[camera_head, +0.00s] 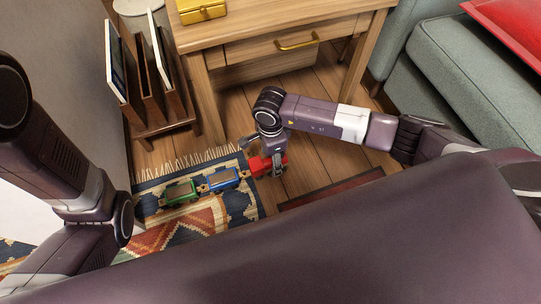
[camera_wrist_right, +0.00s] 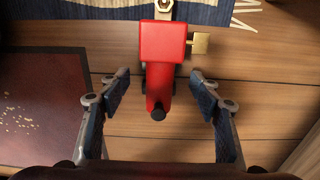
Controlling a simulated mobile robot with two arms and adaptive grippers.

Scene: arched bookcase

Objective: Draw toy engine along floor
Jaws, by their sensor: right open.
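The red toy engine (camera_head: 257,166) is at the right end of a toy train, at the rug's fringed edge. Behind it stand a blue car (camera_head: 222,179) and a green car (camera_head: 180,193) on the rug. My right gripper (camera_head: 274,167) is over the engine and partly hides it. In the right wrist view, the engine (camera_wrist_right: 164,45) points its narrow front between the open fingers of my right gripper (camera_wrist_right: 159,80), with gaps on both sides. A gold key-like piece (camera_wrist_right: 200,43) sticks out from its side. My left arm shows at the left, but its gripper does not.
A patterned rug (camera_head: 205,216) lies left of bare wooden floor (camera_head: 310,165). A dark red flat panel (camera_head: 335,187) lies on the floor nearby. A wooden table (camera_head: 250,50) with a drawer, a book rack (camera_head: 160,115) and a grey-green sofa (camera_head: 455,70) stand around.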

